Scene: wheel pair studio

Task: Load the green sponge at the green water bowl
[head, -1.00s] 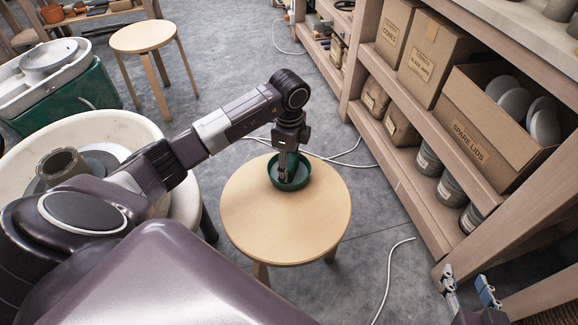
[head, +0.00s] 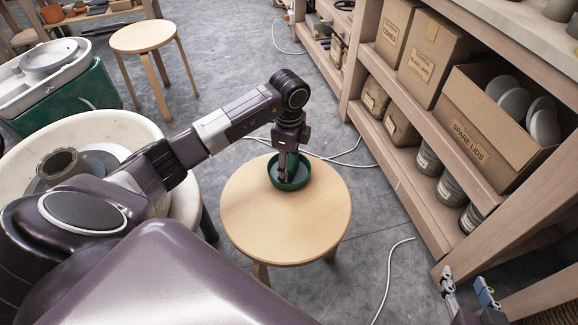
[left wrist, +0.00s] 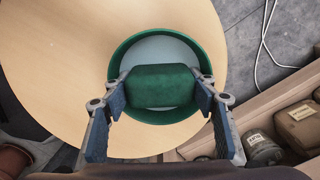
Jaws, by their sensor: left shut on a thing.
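The green water bowl (head: 302,178) stands on the round wooden stool (head: 285,225) in the head view. In the left wrist view the bowl (left wrist: 122,56) shows pale water inside. My left gripper (head: 287,172) points down into the bowl. In the left wrist view its two fingers (left wrist: 162,92) are shut on the green sponge (left wrist: 160,86), one at each end. The sponge is over or in the water; how deep it sits I cannot tell. My right gripper (head: 468,287) is at the lower right edge of the head view, away from the stool, its fingers apart.
A wooden shelf with cardboard boxes (head: 487,135) and several jars stands at the right. A cream wheel basin (head: 105,122) with a grey clay pot (head: 62,168) is at the left. White cables (head: 388,265) lie on the floor. The stool's front half is bare.

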